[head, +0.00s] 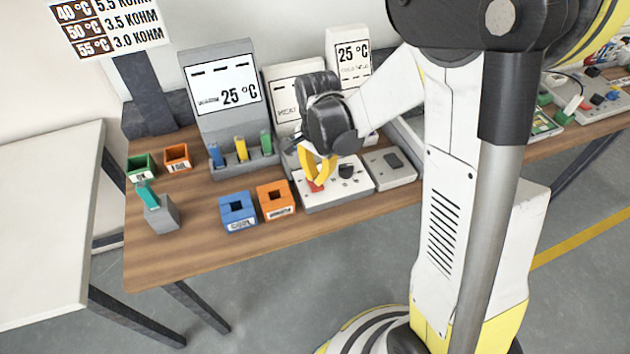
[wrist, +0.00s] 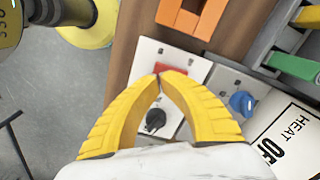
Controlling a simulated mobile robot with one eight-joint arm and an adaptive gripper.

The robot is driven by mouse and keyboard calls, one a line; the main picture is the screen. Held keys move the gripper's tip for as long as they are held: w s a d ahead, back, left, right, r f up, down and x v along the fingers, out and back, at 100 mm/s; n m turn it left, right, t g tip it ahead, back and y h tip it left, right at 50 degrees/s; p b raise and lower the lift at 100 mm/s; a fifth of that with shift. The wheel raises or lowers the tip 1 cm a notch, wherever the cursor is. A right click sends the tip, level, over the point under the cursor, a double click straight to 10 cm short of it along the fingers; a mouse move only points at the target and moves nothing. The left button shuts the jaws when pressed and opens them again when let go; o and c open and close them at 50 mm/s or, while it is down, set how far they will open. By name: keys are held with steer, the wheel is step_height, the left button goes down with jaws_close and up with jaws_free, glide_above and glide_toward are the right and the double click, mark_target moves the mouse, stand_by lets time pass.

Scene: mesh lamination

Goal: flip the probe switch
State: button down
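A white panel (head: 352,186) on the wooden table carries a red switch (head: 314,186) and a black knob (head: 346,171). No readable label shows which one is the probe switch. In the wrist view, the red switch (wrist: 172,70) lies just beyond my yellow fingertips (wrist: 159,77), and the black knob (wrist: 155,121) shows between the fingers. My gripper (head: 318,180) points down over the red switch. Its fingertips meet with nothing visible between them. Whether they touch the switch cannot be told.
Blue (head: 238,211) and orange (head: 276,199) bins stand left of the panel. A grey box with a dark pad (head: 391,166) is to its right. Behind are a 25 °C display (head: 223,90) and colored probes in a holder. A blue knob (wrist: 242,103) sits near a HEAT OFF display (wrist: 290,135).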

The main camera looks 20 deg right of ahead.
mark_target(317, 187)
steer(key=shift+f+b, duration=1.25)
steer(key=shift+f, duration=0.25)
stand_by(0.5)
steer(key=shift+r+p, duration=2.55)
steer(key=shift+r, duration=1)
steer(key=shift+s+r, duration=0.15)
steer(key=shift+r, duration=0.25)
steer(key=s+r+n+t+b, duration=0.3)
steer(key=s+r+n+t, duration=0.4)
steer(key=s+r+n, duration=0.4)
steer(key=shift+s+n+b, duration=0.3)
steer(key=shift+s+n, duration=0.2)
steer(key=shift+s, duration=0.2)
